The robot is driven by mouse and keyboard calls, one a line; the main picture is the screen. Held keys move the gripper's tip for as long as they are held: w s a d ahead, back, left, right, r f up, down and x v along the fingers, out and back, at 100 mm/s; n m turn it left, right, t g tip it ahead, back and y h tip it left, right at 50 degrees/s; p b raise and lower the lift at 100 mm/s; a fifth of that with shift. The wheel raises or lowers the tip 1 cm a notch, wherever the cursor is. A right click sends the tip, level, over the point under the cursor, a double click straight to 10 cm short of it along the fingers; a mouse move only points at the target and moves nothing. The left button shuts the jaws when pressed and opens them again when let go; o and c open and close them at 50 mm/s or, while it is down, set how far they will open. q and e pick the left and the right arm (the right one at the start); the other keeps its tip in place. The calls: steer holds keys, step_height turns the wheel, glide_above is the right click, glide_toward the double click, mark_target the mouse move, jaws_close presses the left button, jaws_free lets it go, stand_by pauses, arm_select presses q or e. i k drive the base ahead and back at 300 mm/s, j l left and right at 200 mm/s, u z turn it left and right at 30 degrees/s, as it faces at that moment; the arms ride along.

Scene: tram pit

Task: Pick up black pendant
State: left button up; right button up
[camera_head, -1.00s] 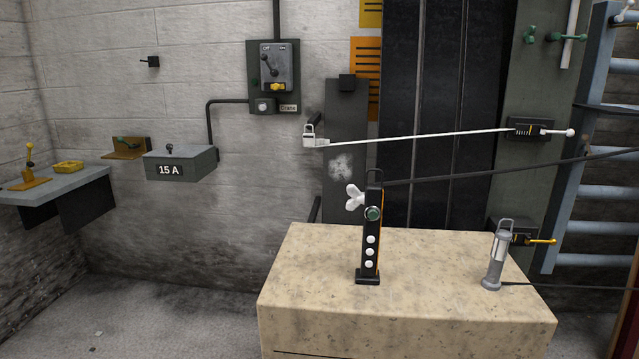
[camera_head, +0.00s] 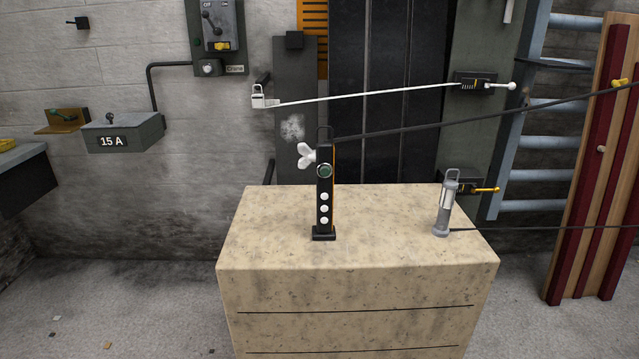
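The black pendant (camera_head: 324,195) stands upright on top of a beige speckled block (camera_head: 270,230), left of the block's middle. It has a white wing-shaped knob on its left side, a green round button and white round buttons below. A loop shows at its top, and a dark cable runs from near there to the upper right. Neither of my grippers shows in the head view.
A grey lantern-like device (camera_head: 444,205) stands on the block's right side. A white bar (camera_head: 370,95) spans behind the pendant. A grey box marked 15 A (camera_head: 124,135) is on the left wall. A blue ladder (camera_head: 550,105) and red-and-wood panel (camera_head: 598,170) stand right.

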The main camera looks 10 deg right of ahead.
mark_target(325, 230)
steer(key=i+j+z, duration=0.1)
steer(key=j, duration=0.3)
steer(key=i+j+z, duration=0.1)
steer(key=i+j, duration=0.15)
steer(key=j, duration=0.15)
steer(key=i+j, duration=0.15)
steer(key=j, duration=0.25)
steer(key=i+j+z, duration=0.15)
steer(key=j, duration=0.25)
steer(key=i+j+z, duration=0.1)
steer(key=j, duration=0.35)
steer(key=i+j+z, duration=0.1)
steer(key=j, duration=0.3)
steer(key=i, duration=0.05)
